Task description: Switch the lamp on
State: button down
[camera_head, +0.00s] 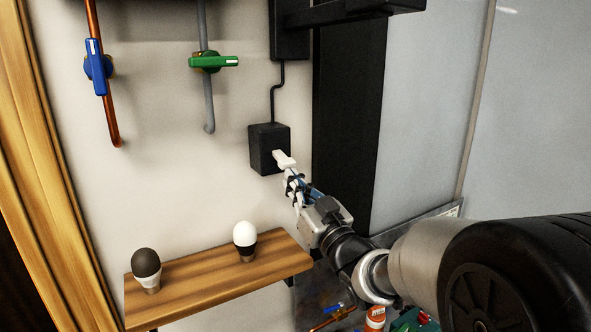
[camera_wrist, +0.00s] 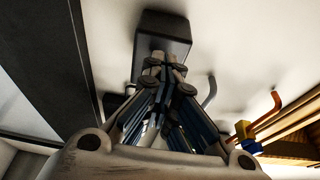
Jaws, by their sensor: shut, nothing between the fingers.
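A black switch box (camera_head: 268,143) is on the pale wall, with a white lever (camera_head: 284,159) sticking out of its lower front. A cable runs up from the box to a black fixture (camera_head: 290,35) cut off by the top edge. My gripper (camera_head: 290,177) is shut and empty, its fingertips just below the lever; I cannot tell whether they touch it. In the wrist view, the closed fingertips (camera_wrist: 164,66) overlap the lower part of the black box (camera_wrist: 163,30), and the lever is not clearly seen. No lit lamp shows.
A wooden shelf (camera_head: 200,289) below left holds a dark-topped bulb (camera_head: 146,264) and a white bulb (camera_head: 245,236). A blue-handled valve (camera_head: 95,67) and a green-handled valve (camera_head: 213,62) are on wall pipes at left. A black upright (camera_head: 345,120) stands right of the box.

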jog(key=shift+a+r, duration=0.2)
jog(key=shift+r, duration=0.55)
jog(key=w+a+f, duration=0.1)
jog(key=w+f, duration=0.1)
jog(key=shift+w+a+b, duration=0.3)
jog(key=shift+a+b, duration=0.05)
jog(key=shift+b, duration=0.05)
jog(key=s+d+b, duration=0.4)
jog(key=s+d, duration=0.2)
jog(key=s, duration=0.3)
jog(key=shift+d, duration=0.2)
